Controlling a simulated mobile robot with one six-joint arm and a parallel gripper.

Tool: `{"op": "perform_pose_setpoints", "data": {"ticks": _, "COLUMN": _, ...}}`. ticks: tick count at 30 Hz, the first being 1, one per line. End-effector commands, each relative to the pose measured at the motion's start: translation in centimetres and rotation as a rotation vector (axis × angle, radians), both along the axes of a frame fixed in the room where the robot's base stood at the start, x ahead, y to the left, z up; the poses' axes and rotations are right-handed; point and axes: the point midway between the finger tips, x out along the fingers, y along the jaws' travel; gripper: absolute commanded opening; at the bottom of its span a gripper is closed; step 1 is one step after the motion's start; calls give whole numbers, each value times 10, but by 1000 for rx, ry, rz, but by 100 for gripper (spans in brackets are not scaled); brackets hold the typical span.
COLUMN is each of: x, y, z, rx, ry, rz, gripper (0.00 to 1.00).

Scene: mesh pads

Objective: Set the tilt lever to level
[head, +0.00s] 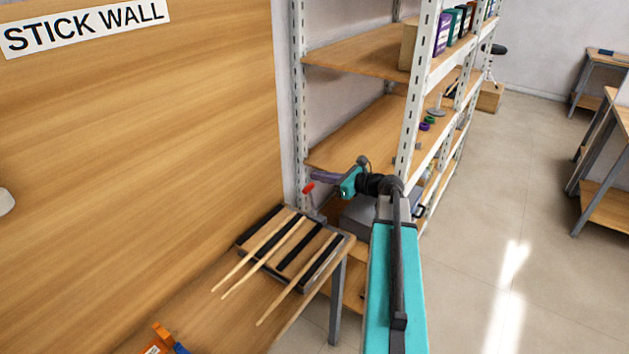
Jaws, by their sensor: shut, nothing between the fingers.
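A lever with a red knob (308,188) on a thin grey shaft stands at the back right of a slatted rack (251,239) with dark strips. It leans slightly. The rack sits on a wooden bench, and its surface looks tilted. Several pale wooden sticks (238,262) lie along it, their ends sticking out over the front. My gripper (314,176) is shut and empty. It points left, and its tips appear just above and right of the red knob in the picture. I cannot tell whether they touch it.
A white metal shelf unit (411,120) with wooden shelves stands close behind my arm. A wooden wall with a "STICK WALL" sign (85,27) is at left. An orange and blue object (160,340) lies at the bench's front. Open floor (500,200) is at right.

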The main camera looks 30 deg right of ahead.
Motion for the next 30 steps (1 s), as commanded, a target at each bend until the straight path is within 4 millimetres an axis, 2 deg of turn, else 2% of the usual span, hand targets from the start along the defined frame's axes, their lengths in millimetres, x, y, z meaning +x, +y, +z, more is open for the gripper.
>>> {"op": "perform_pose_setpoints", "data": {"ticks": 9, "x": -30, "y": -12, "z": 26, "rx": -1, "ry": -1, "rz": -2, "gripper": 0}}
{"op": "perform_pose_setpoints", "data": {"ticks": 15, "x": -43, "y": -18, "z": 38, "rx": -1, "ry": 0, "rz": 0, "gripper": 0}}
{"op": "perform_pose_setpoints", "data": {"ticks": 30, "x": -48, "y": -20, "z": 44, "rx": 0, "ry": 0, "rz": 1, "gripper": 0}}
